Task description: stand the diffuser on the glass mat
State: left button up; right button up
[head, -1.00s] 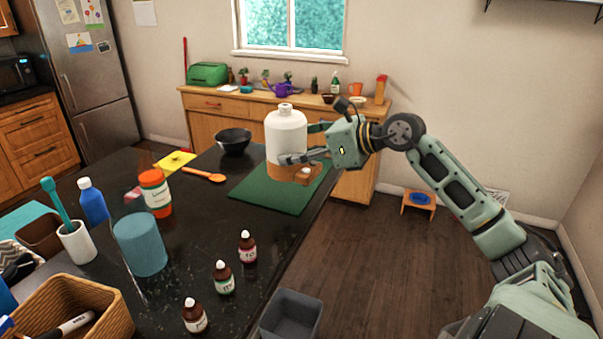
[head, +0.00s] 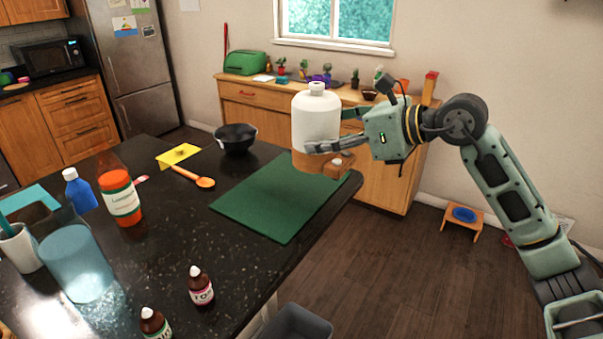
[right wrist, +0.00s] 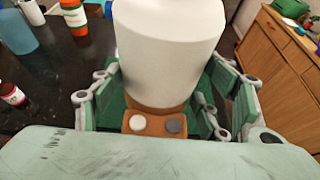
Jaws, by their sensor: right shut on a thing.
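The diffuser (head: 316,120) has a white bottle-shaped body on a brown base with two round buttons. It is upright in my right gripper (head: 335,130), above the far right part of the green mat (head: 262,205). My right gripper is shut on it. In the right wrist view the diffuser (right wrist: 168,45) fills the middle, with the fingers (right wrist: 165,105) on both sides of it. The green mat lies flat on the dark counter, and its surface is bare. My left gripper does not show.
A black bowl (head: 236,138) stands behind the mat. An orange spoon (head: 193,177), a yellow card (head: 180,155) and an orange bottle (head: 120,198) lie or stand to its left. Small brown bottles (head: 201,286) and a blue glass (head: 75,264) stand nearer. A grey bin (head: 296,325) is below the counter's edge.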

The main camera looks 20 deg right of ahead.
aim_at(301, 142)
jog(key=p+x, duration=0.2)
jog(key=x, duration=0.5)
jog(key=shift+s+a, duration=0.1)
jog(key=w+f+p, duration=0.1)
jog(key=f, duration=0.1)
jog(key=w+a+f+p, duration=0.1)
jog(key=f, duration=0.1)
jog(key=w+f+p, duration=0.1)
jog(key=f, duration=0.1)
jog(key=shift+w+a, duration=0.3)
jog(key=shift+a, duration=0.1)
jog(key=shift+d+f, duration=0.1)
jog(key=shift+f, duration=0.45)
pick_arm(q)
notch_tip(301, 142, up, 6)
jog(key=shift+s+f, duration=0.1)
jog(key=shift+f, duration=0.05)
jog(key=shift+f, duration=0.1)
pick_arm(e)
jog(key=shift+f, duration=0.2)
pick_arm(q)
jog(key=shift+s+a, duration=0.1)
pick_arm(e)
jog(key=o, duration=1.6)
jog(key=shift+c, duration=0.2)
